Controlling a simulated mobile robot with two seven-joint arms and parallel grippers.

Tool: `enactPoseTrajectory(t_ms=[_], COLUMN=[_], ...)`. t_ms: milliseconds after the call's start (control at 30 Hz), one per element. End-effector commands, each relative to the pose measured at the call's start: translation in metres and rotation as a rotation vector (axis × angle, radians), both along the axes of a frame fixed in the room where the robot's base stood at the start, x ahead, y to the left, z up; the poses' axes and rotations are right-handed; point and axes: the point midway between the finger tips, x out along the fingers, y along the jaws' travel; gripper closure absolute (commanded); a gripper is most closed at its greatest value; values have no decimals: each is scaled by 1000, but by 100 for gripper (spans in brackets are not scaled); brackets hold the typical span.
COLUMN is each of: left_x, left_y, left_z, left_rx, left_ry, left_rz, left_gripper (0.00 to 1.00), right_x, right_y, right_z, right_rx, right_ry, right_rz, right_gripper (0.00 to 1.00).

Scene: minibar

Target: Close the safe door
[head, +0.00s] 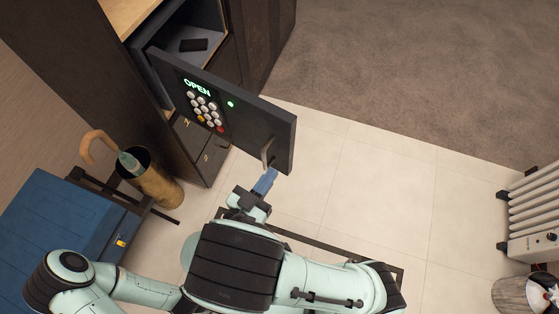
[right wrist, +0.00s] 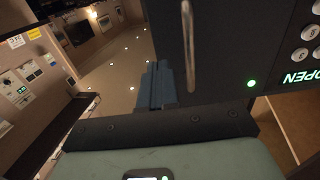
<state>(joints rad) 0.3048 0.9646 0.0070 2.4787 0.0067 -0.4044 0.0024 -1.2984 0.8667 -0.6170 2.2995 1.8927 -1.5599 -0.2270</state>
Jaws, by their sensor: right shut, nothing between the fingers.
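The safe door (head: 225,105) stands swung open from the safe (head: 190,42) in the dark cabinet. Its panel has a keypad, a lit "OPEN" display and a green light. A thin metal handle (head: 267,152) is near its free edge. My right gripper (head: 268,177) is shut and empty just below the handle; I cannot tell whether it touches the door. In the right wrist view the blue fingers (right wrist: 154,84) are beside the door (right wrist: 222,50), with the handle (right wrist: 187,45) in front. A dark flat object (head: 193,45) lies inside the safe. My left gripper is not in view.
A brass umbrella stand (head: 160,185) with a wooden-handled umbrella stands left of the cabinet. A blue bench or case (head: 65,235) is at lower left. A white radiator (head: 535,205) and a basket (head: 515,295) are at right. The tiled floor right of the door is clear.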

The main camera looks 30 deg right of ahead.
Motion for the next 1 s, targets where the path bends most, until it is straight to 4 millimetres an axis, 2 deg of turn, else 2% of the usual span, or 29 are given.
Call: enactPoseTrajectory(t_ms=[100,300,1000], left_x=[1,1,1], left_y=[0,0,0], left_z=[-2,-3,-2], left_rx=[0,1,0], left_ry=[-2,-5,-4], left_rz=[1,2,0], left_gripper=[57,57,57], right_x=[10,21,28], right_y=[-21,-41,-49], right_z=[-1,-1,0], right_rx=[1,1,0], right_ry=[0,0,1], right_rz=[-4,-2,8], right_gripper=[100,100,100])
